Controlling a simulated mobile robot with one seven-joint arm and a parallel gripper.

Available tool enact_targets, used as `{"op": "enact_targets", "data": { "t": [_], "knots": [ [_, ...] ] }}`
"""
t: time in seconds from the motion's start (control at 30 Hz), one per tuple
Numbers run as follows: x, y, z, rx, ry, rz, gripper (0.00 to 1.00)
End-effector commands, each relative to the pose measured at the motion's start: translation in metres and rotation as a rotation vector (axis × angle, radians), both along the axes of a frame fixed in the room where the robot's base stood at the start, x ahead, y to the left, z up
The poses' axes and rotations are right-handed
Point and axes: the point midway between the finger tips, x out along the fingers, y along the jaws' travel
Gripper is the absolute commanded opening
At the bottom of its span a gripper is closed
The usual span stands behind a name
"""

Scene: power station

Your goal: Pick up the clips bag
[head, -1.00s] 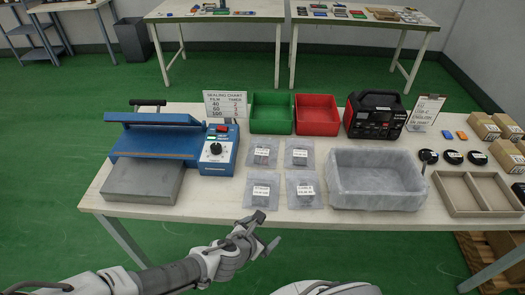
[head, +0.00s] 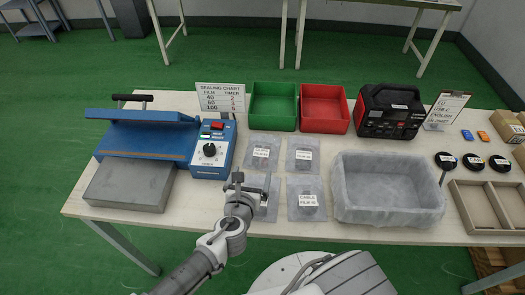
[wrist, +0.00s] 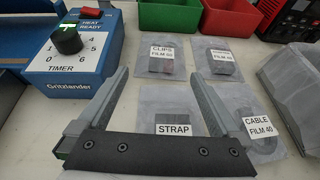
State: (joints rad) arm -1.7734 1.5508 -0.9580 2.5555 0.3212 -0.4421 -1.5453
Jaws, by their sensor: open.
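The clips bag (head: 262,151) is a clear flat bag with a white label, lying on the table at the back left of a group of bags. In the wrist view the bag (wrist: 160,67) reads "CLIPS FILM 60" and holds a dark item. My gripper (head: 253,188) is open and empty, above the front left bag and short of the clips bag. In the wrist view its fingers (wrist: 159,76) point toward the clips bag, which lies ahead between the fingertips. The strap bag (wrist: 173,118) lies nearer, partly hidden by my gripper.
The cable bag (head: 307,198) and another labelled bag (head: 302,153) lie to the right. A blue sealer (head: 212,150) stands close on the left. A lined grey bin (head: 388,217) is on the right. Green (head: 273,123) and red (head: 322,124) bins stand behind.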

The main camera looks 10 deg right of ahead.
Motion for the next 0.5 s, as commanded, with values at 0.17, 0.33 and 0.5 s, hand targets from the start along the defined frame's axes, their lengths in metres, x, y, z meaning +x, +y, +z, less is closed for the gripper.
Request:
{"op": "enact_targets", "data": {
  "t": [0.17,0.33,0.5],
  "knots": [
    [0.012,-0.006,-0.012,0.004,-0.001,-0.006,1.0],
    [0.03,-0.015,-0.014,0.001,-0.001,-0.007,1.0],
    [0.042,-0.015,-0.025,0.005,-0.002,-0.001,1.0]
  ]
}}
